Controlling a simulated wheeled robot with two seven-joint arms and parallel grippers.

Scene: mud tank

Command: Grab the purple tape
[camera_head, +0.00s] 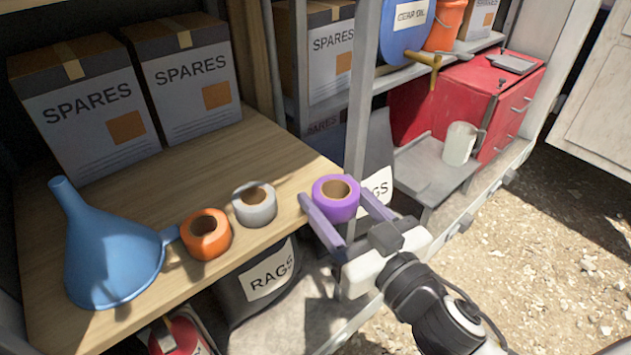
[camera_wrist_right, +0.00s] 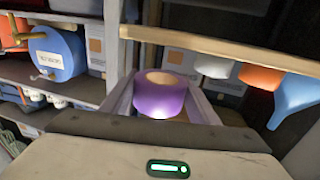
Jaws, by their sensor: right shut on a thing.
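The purple tape (camera_head: 336,199) is a roll held between the two fingers of my right gripper (camera_head: 344,211). The gripper is shut on it at the front edge of the wooden shelf (camera_head: 120,235). In the head view I cannot tell whether the tape still touches the shelf edge. In the right wrist view the purple tape (camera_wrist_right: 160,98) sits between the fingers, its top hole showing. My left gripper is not in view.
A grey tape roll (camera_head: 255,205), an orange tape roll (camera_head: 206,235) and a blue funnel (camera_head: 105,255) stand on the shelf to the left. Spares boxes (camera_head: 85,115) stand behind. A metal post (camera_head: 360,105) rises close behind the gripper. Gravel ground lies open at right.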

